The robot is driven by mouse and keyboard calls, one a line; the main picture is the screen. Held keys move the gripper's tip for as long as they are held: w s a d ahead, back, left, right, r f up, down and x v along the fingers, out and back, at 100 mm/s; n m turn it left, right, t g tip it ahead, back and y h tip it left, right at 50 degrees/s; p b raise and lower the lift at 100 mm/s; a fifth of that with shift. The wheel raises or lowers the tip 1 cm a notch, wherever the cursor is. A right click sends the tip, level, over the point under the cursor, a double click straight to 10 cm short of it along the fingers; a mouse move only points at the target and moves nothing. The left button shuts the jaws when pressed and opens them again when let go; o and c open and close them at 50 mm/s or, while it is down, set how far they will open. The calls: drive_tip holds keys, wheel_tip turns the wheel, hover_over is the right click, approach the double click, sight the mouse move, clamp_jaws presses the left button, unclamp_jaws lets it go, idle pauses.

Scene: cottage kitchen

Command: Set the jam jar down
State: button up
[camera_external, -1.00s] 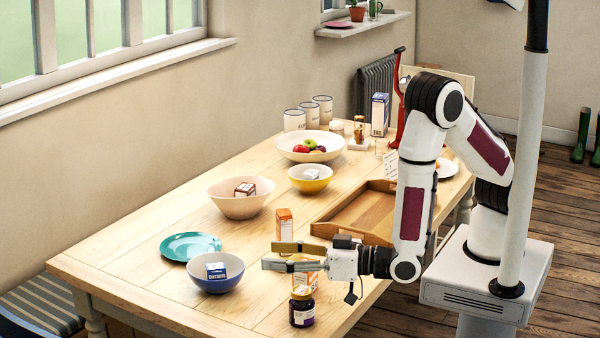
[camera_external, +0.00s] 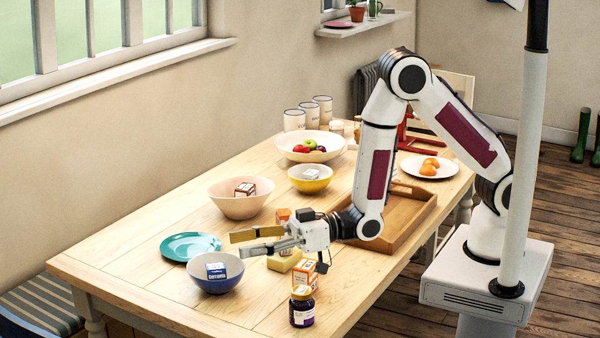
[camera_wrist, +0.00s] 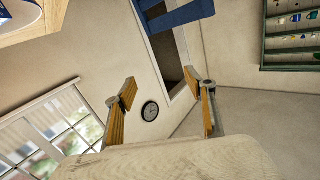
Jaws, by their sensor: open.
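The jam jar (camera_external: 302,308) is a dark jar with a pale label and an orange-yellow lid. It stands upright on the wooden table (camera_external: 180,300) near its front edge. My gripper (camera_external: 254,242) is open and empty, above the table, up and to the left of the jar and apart from it. In the wrist view my gripper's two fingers (camera_wrist: 160,88) are spread with nothing between them. The jar does not show in that view, which looks at the walls, a window and a clock.
An orange-and-white carton (camera_external: 305,272) stands just behind the jar, and a yellow block (camera_external: 285,261) lies under my gripper. A blue bowl (camera_external: 216,284) with a box and a teal plate (camera_external: 190,245) lie left. A wooden tray (camera_external: 408,212) is behind. Front-left table is clear.

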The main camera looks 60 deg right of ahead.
drive_tip(key=s+d+f+n+g, duration=0.1)
drive_tip(key=s+d+n+g, duration=0.25)
drive_tip(key=d, duration=0.25)
drive_tip(key=s+d+f+n+g+y, duration=0.1)
drive_tip(key=s+d+f+n+g, duration=0.1)
drive_tip(key=d+n+g, duration=0.3)
drive_tip(key=s+d+f+n+g, duration=0.1)
drive_tip(key=s+d+g, duration=0.15)
drive_tip(key=d, duration=0.45)
approach(305, 292)
drive_tip(key=shift+w+a+f+g, duration=0.1)
drive_tip(key=shift+a+f+g, duration=0.2)
drive_tip(key=shift+a+f, duration=1.1)
drive_tip(key=shift+a, duration=0.25)
drive_tip(key=shift+x, duration=1.15)
drive_tip(key=shift+a+r, duration=0.1)
drive_tip(key=shift+r, duration=0.05)
drive_tip(key=shift+a+r, duration=0.15)
drive_tip(key=shift+a, duration=1.4)
drive_tip(key=shift+x, duration=1.15)
